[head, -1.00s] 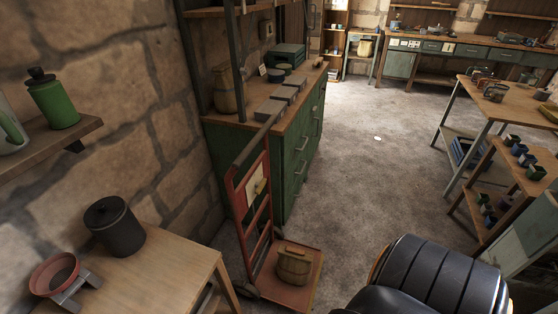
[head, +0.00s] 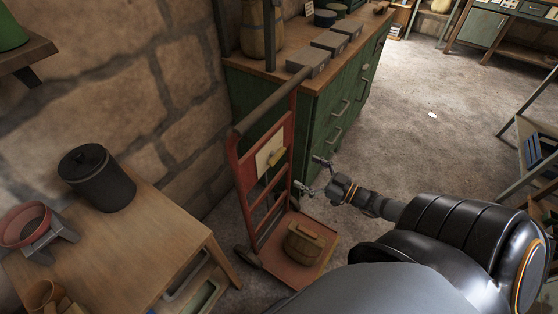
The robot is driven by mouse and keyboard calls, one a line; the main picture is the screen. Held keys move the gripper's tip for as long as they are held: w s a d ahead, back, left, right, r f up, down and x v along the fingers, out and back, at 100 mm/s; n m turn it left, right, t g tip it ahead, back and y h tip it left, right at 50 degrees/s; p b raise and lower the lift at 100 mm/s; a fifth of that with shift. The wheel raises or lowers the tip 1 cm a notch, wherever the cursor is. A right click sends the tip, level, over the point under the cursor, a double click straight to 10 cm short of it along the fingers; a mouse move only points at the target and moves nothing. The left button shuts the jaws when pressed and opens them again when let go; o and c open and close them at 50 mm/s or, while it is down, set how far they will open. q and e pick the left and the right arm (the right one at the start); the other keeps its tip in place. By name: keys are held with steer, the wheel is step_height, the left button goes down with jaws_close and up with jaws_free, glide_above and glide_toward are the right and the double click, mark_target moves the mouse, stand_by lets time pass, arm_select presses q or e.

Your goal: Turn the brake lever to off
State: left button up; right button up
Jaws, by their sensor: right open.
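A red hand truck (head: 285,181) stands upright beside the green cabinet. A cream panel (head: 263,162) is fixed to its frame, with a small yellow lever (head: 273,157) on it, which looks like the brake lever. The lever slants up to the right; any markings on the panel are too small to read. My right gripper (head: 311,174) is open and empty, to the right of the panel and apart from the lever. My left gripper is not in view.
The green cabinet (head: 346,105) stands behind, with grey boxes on top. A wooden table (head: 130,245) with a black pot (head: 97,180) is at left. Open floor (head: 430,140) lies to the right.

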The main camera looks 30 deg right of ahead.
mark_target(280, 157)
steer(key=b+x, duration=0.6)
steer(key=x, duration=0.4)
steer(key=shift+w, duration=0.3)
steer(key=c, duration=1)
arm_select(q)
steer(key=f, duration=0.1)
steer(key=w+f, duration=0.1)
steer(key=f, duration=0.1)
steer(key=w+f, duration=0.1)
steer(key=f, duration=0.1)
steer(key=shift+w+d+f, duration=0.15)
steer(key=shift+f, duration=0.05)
